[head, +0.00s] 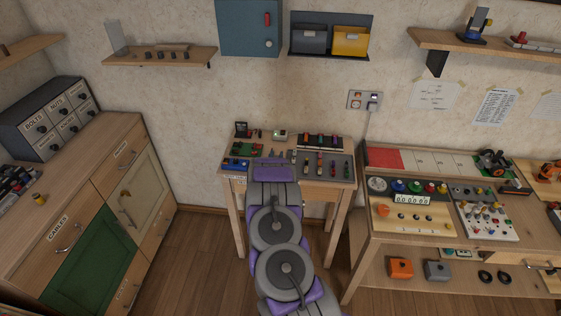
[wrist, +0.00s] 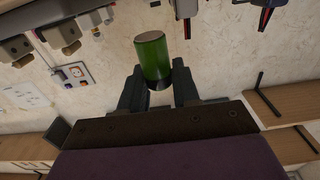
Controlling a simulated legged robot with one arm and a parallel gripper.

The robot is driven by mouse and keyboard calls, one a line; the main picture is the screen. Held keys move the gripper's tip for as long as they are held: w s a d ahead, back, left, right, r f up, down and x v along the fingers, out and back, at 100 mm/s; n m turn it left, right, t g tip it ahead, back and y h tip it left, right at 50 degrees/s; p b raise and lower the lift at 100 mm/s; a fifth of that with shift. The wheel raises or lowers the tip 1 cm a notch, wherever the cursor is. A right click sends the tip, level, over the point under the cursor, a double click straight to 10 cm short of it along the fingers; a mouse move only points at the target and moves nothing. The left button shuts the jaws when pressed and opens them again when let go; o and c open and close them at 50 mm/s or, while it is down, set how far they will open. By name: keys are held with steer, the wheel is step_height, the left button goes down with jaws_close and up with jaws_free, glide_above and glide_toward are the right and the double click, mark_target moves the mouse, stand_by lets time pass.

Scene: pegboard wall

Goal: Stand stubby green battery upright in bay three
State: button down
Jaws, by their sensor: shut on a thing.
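The stubby green battery (wrist: 153,58) is a short green cylinder with a brownish end face and a dark other end. It sits between the two dark fingers of my gripper (wrist: 158,85) in the wrist view, and the gripper is shut on it. In the head view my arm reaches over the small wooden table, and its purple end part hides the gripper and the battery. A dark holder (head: 320,142) with several coloured tops stands at the back right of that table. I cannot tell which place is bay three.
A wider bench (head: 365,240) stands to the right, drawers (head: 125,215) to the left.

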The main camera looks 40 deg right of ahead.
steer(key=d, duration=0.1)
steer(key=w+d, duration=0.1)
steer(key=d, duration=0.1)
steer(key=shift+w+d+f+b, duration=0.1)
steer(key=shift+d+f+b, duration=0.1)
steer(key=shift+d+b, duration=0.1)
step_height(320, 180, down, 4)
steer(key=shift+a+r+b, duration=0.1)
steer(key=shift+r+b, duration=0.15)
steer(key=shift+b, duration=0.4)
steer(key=shift+r, duration=0.1)
steer(key=c, duration=0.8)
jaws_free()
steer(key=p+v, duration=0.2)
steer(key=v, duration=1)
